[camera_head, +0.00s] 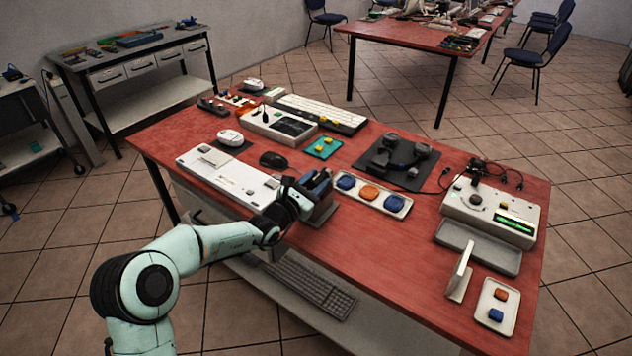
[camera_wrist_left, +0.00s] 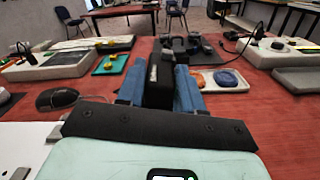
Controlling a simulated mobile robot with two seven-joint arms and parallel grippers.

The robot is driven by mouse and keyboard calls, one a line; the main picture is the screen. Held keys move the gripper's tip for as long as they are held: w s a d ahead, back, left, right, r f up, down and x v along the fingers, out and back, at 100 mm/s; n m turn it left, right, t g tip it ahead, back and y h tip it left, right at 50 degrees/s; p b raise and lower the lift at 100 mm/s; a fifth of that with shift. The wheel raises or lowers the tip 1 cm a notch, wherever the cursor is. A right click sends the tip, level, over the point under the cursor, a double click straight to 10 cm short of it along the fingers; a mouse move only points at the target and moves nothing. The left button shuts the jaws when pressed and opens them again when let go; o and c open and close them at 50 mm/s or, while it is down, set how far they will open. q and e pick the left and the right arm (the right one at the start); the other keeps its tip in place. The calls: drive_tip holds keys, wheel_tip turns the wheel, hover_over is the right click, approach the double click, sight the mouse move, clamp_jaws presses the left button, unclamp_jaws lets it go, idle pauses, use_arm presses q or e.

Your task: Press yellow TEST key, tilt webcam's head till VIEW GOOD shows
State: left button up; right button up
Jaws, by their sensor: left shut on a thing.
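A white console (camera_head: 490,212) stands at the right of the table, with a lit green display (camera_head: 514,225) too small to read. A small dark cabled thing, perhaps the webcam (camera_head: 477,168), is at its back edge. I cannot make out a yellow TEST key on it. My right gripper is not in view.
A tray with blue and orange pieces (camera_head: 402,206) lies right of my gripper, before a dark mat with black parts (camera_head: 371,170). A white panel (camera_head: 460,270) stands upright near the front right.

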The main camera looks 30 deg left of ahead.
use_arm(q)
drive_tip(key=shift+n, duration=0.3)
drive_tip(key=o, duration=1)
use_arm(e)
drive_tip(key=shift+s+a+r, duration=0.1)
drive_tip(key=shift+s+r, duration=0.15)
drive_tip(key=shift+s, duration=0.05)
use_arm(q)
drive_tip(key=s, duration=0.9)
drive_tip(key=s+a+p, duration=0.1)
drive_tip(key=s, duration=0.3)
drive_tip(key=shift+s+a, duration=0.1)
drive_tip(key=shift+s, duration=0.15)
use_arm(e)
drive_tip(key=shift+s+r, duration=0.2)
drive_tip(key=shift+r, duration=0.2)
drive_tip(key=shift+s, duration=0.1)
